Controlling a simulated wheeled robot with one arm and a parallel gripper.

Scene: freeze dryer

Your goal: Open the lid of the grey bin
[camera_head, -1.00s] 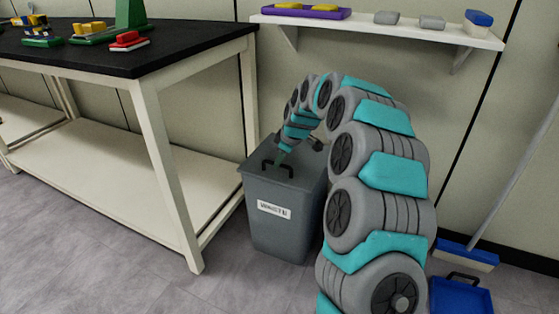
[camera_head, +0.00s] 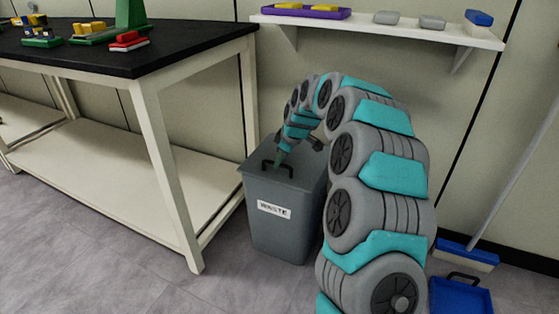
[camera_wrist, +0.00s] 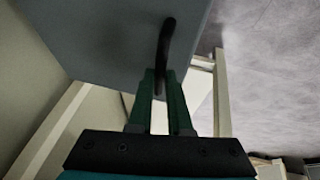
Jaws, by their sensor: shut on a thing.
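The grey bin (camera_head: 280,230) stands on the floor with a "WASTE" label on its front. Its grey lid (camera_head: 260,176) lies on top and looks closed in the head view. A black loop handle (camera_head: 265,166) is near the lid's front edge. My gripper (camera_head: 281,161) reaches down to this handle from above. In the wrist view my gripper's green fingers (camera_wrist: 160,76) are shut on the black handle (camera_wrist: 166,42), with the grey lid (camera_wrist: 110,35) behind it. The far right part of the lid is hidden by my arm.
A black-topped bench (camera_head: 120,55) with a pale frame stands left of the bin. A wall shelf (camera_head: 375,27) hangs above and behind it. Floor in front of the bin is clear.

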